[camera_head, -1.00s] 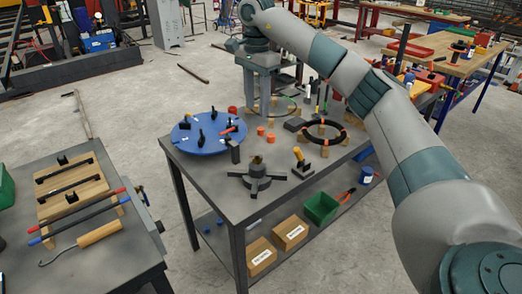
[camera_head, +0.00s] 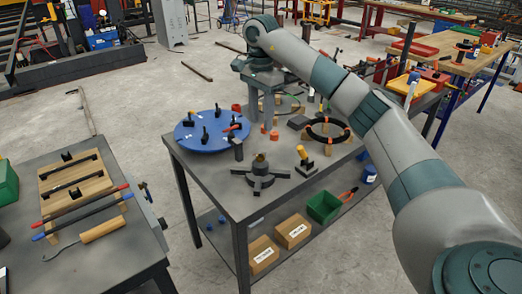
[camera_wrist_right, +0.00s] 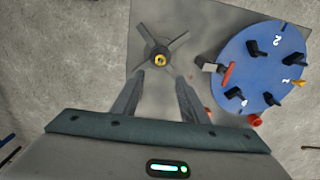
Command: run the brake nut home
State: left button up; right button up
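A dark hub with flat arms (camera_head: 260,182) sits on the near part of the grey table. A brass-coloured piece (camera_head: 260,158) stands at its centre; it also shows in the right wrist view (camera_wrist_right: 160,60). I cannot tell which part is the brake nut. My right gripper (camera_wrist_right: 158,92) is open, with nothing between its fingers; the hub lies beyond the fingertips in the wrist view. My left gripper is not in view.
A blue numbered disc (camera_head: 205,144) with black clamps lies left of the hub. A yellow-topped tool (camera_head: 303,157) on a black base and a black ring with orange bands (camera_head: 343,135) stand to its right. The side table (camera_head: 90,262) holds bars and a hook.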

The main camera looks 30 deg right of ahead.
jog(key=p, duration=0.2)
send_over(261, 154)
notch_tip(261, 154, down, 9)
jog(key=shift+r, duration=0.1)
notch_tip(261, 154, down, 2)
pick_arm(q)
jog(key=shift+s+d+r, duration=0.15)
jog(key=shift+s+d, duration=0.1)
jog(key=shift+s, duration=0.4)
pick_arm(e)
jog(key=shift+f, duration=0.6)
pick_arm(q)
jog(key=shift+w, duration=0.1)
pick_arm(e)
grip_shut()
